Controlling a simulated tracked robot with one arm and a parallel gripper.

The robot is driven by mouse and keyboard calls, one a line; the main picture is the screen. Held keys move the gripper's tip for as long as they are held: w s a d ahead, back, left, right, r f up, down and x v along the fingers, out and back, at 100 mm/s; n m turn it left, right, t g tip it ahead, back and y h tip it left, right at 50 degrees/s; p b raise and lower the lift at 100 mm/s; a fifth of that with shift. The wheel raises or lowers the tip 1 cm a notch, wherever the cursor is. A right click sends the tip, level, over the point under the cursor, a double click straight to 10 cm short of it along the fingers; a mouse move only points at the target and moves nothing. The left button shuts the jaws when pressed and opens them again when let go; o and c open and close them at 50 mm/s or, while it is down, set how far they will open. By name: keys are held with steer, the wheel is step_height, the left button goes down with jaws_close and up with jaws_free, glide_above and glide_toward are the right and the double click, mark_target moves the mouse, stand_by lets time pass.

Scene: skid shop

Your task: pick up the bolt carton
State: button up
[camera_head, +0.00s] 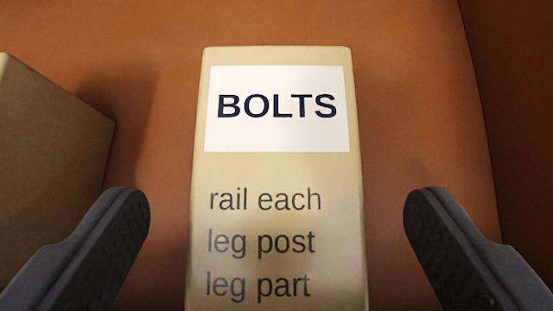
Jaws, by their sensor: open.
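The bolt carton (278,172) is a tan box with a white label reading "BOLTS" and printed lines "rail each", "leg post" and "leg part" below it. It is in the middle of the view, and its near end is cut off by the bottom edge. My gripper (277,203) is open, with one dark finger to the left of the carton and one to the right. A gap shows between each finger and the carton's sides. No contact is visible.
Another tan box (50,165) stands at the left edge, close to my left finger. The orange-brown surface (400,90) around the carton is bare. An edge of that surface runs down the right side.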

mark_target(278, 192)
steer(key=b+x, duration=0.1)
steer(key=x, duration=0.3)
steer(key=shift+w, duration=0.15)
steer(key=shift+c, duration=0.3)
steer(key=c, duration=1.3)
steer(key=shift+r, duration=0.1)
